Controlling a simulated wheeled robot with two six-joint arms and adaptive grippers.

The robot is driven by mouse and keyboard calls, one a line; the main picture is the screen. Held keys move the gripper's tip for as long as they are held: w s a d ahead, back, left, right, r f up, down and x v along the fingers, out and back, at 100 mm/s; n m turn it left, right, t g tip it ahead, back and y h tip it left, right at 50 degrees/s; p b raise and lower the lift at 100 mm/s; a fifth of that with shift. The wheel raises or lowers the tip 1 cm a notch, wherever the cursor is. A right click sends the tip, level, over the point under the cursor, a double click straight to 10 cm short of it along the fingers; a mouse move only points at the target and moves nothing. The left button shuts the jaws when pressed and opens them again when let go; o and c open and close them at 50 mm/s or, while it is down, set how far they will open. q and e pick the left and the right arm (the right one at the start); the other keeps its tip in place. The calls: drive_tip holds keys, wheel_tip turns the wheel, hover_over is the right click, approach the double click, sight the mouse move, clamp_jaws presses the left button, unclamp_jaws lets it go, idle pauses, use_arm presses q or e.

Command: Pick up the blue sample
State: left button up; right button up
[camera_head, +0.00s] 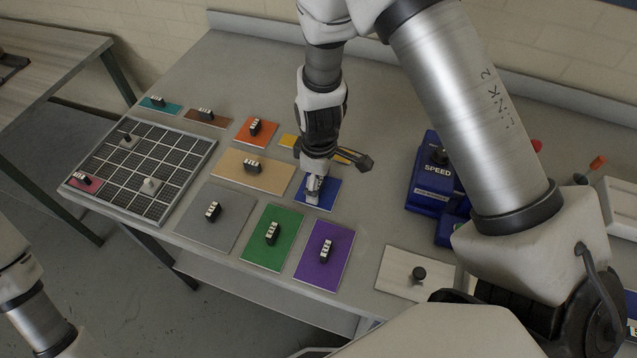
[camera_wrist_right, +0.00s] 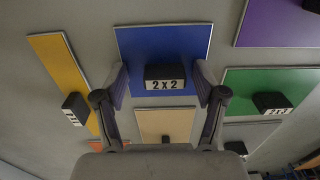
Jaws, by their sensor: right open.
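The blue sample (camera_head: 322,197) is a flat blue square on the grey table, beneath my right gripper (camera_head: 314,186) in the head view. In the right wrist view the blue sample (camera_wrist_right: 165,48) has a black block handle with a white "2 x 2" label (camera_wrist_right: 165,84). My right gripper (camera_wrist_right: 161,100) is open, its two fingers on either side of that handle with a gap at each side. I cannot tell how far above the sample the fingertips are. My left arm shows at the lower left of the head view, but its gripper is out of view.
Nearby samples are yellow (camera_head: 289,141), tan (camera_head: 251,173), green (camera_head: 272,243), purple (camera_head: 323,256), grey (camera_head: 216,220) and orange (camera_head: 256,133). A black grid tray (camera_head: 165,205) lies left. A blue SPEED box (camera_head: 424,189) and a white plate (camera_head: 396,270) stand right.

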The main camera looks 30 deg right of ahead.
drive_tip(key=shift+s+a+r, duration=0.1)
drive_tip(key=shift+s+r, duration=0.05)
drive_tip(key=shift+s, duration=0.05)
drive_tip(key=shift+c, duration=0.7)
drive_tip(key=c, duration=1.1)
